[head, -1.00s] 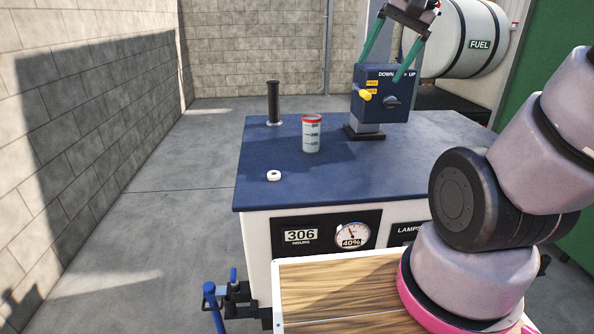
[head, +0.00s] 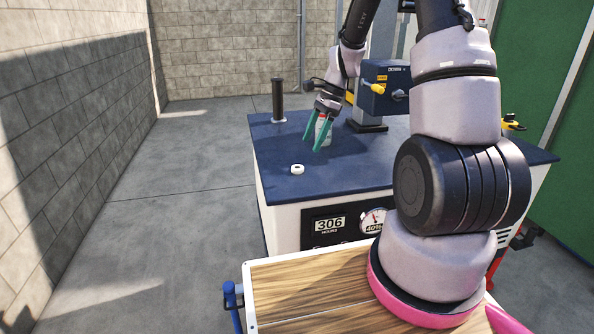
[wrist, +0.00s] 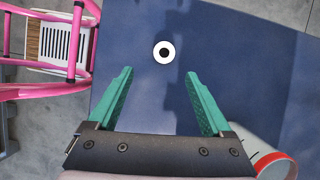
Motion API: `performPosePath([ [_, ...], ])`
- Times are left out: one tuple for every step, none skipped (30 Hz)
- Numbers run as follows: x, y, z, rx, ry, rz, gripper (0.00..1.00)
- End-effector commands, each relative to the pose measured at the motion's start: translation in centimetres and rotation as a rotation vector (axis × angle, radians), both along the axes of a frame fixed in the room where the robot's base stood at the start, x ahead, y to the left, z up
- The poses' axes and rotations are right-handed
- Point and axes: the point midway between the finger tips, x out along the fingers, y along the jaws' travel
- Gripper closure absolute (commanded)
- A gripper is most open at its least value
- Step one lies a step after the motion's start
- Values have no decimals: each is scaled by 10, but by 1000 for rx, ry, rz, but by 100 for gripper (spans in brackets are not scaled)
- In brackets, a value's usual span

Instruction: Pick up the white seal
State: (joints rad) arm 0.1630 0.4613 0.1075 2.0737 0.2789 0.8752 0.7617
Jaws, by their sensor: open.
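The white seal (head: 297,169) is a small white ring lying flat on the blue top of the cabinet, near its front left edge. In the wrist view the seal (wrist: 163,44) shows its dark centre hole and lies ahead of the fingertips, roughly midway between them. My gripper (head: 318,146) has two green fingers pointing down, above the cabinet top and a little right of and behind the seal. In the wrist view the gripper (wrist: 160,75) is open with nothing between its fingers.
A white cup with a red rim (wrist: 272,165) stands close beside my right finger in the wrist view. A dark upright cylinder (head: 278,101) stands at the back left. A blue box with a yellow lever (head: 386,85) stands behind. The blue top (head: 272,150) around the seal is clear.

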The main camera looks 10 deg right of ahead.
Motion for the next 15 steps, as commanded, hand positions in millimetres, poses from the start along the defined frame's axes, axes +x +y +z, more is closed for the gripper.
performPosePath([
  [-2,4,-9,1,3,2,16],
  [-1,6,-13,1,2,2,16],
  [-1,8,-18,1,2,3,16],
  [-2,10,-22,1,2,3,16],
  [-2,11,-25,0,2,4,16],
  [-2,12,-28,0,1,3,16],
  [-2,13,-29,0,0,2,16],
  [-2,13,-30,0,0,3,16],
  [-1,15,-33,0,0,3,16],
  [-1,16,-35,0,0,3,16],
  [-1,18,-38,0,0,4,16],
  [0,21,-42,0,1,6,16],
  [1,24,-46,0,1,6,16],
  [2,26,-51,1,2,5,16],
  [3,30,-56,0,1,5,16],
])
